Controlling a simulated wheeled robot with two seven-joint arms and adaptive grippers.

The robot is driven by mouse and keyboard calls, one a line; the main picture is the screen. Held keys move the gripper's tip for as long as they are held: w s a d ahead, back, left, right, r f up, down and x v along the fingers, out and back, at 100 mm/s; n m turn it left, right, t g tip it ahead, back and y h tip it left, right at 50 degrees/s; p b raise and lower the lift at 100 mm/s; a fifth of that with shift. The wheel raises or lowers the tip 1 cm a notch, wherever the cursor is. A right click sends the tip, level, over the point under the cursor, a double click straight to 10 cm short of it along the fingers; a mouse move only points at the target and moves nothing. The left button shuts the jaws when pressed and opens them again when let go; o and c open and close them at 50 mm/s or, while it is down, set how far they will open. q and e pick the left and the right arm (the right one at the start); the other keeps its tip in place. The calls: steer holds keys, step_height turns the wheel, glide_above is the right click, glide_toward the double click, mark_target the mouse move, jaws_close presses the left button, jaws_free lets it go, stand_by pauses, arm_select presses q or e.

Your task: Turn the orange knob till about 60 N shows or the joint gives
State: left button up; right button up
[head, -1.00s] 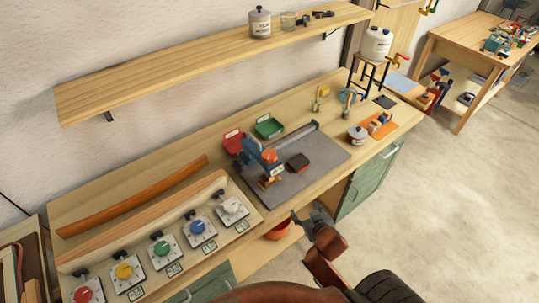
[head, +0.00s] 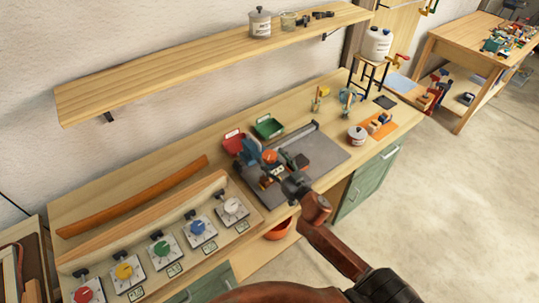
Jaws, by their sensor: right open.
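The orange knob (head: 270,157) sits on top of a blue press-like device (head: 250,152) on the grey mat (head: 330,154) in the middle of the bench. My right gripper (head: 279,172) is open. It is just to the front right of the knob, close to it, and partly covers the device's lower front. Whether the fingers touch the knob or device cannot be told. Any reading on the device is too small or hidden. My left gripper is not in view.
A red bin (head: 233,142) and a green bin (head: 268,127) stand behind the device. A row of coloured dials (head: 162,249) runs along the front left, before a long bent lath (head: 135,198). A pot (head: 357,134) stands right of the mat. A shelf (head: 190,71) overhangs the back.

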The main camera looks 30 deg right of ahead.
steer(key=shift+w, duration=1.25)
steer(key=shift+c, duration=0.5)
steer(key=c, duration=1.1)
